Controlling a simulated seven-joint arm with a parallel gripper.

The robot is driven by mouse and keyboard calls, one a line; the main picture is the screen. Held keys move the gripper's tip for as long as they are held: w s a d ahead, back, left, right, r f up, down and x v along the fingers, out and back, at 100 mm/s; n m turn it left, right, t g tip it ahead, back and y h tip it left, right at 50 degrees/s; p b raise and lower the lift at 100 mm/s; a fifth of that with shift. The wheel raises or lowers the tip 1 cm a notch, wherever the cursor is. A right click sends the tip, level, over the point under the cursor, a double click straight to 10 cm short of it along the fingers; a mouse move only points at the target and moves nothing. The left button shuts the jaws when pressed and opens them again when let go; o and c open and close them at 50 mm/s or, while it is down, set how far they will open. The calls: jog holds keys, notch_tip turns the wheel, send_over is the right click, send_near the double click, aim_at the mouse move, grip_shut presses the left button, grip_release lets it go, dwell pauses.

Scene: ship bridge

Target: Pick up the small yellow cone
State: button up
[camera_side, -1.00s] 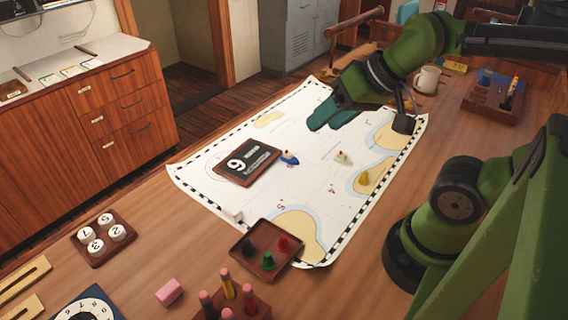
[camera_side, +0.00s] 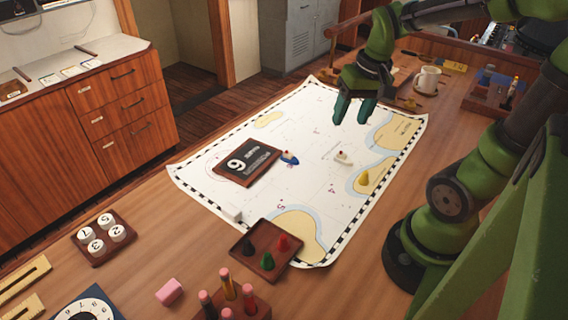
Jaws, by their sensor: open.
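The small yellow cone (camera_side: 364,178) stands upright on the right part of the sea chart (camera_side: 222,208), on a tan land patch. My gripper (camera_side: 351,122) is above the far right part of the chart, with its fingers pointing down. It is open and empty. The cone is apart from it, lower in the picture and slightly to the right.
A brown tray (camera_side: 240,240) holds red, green and dark cones. A mug (camera_side: 427,79) and a wooden holder (camera_side: 492,96) stand at the back right.

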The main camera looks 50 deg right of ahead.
aim_at(366, 172)
jog(key=s+d+f+g, duration=0.2)
jog(key=s+d+g, duration=0.15)
jog(key=d, duration=0.35)
jog(key=shift+y, duration=0.3)
jog(key=f, duration=0.5)
jog(key=a+f, duration=0.1)
jog(key=f, duration=0.5)
jog(key=s+a+f, duration=0.1)
jog(key=f, duration=0.4)
jog(key=shift+f, duration=0.2)
jog(key=shift+w, duration=0.1)
jog(key=shift+c, duration=0.3)
grip_shut()
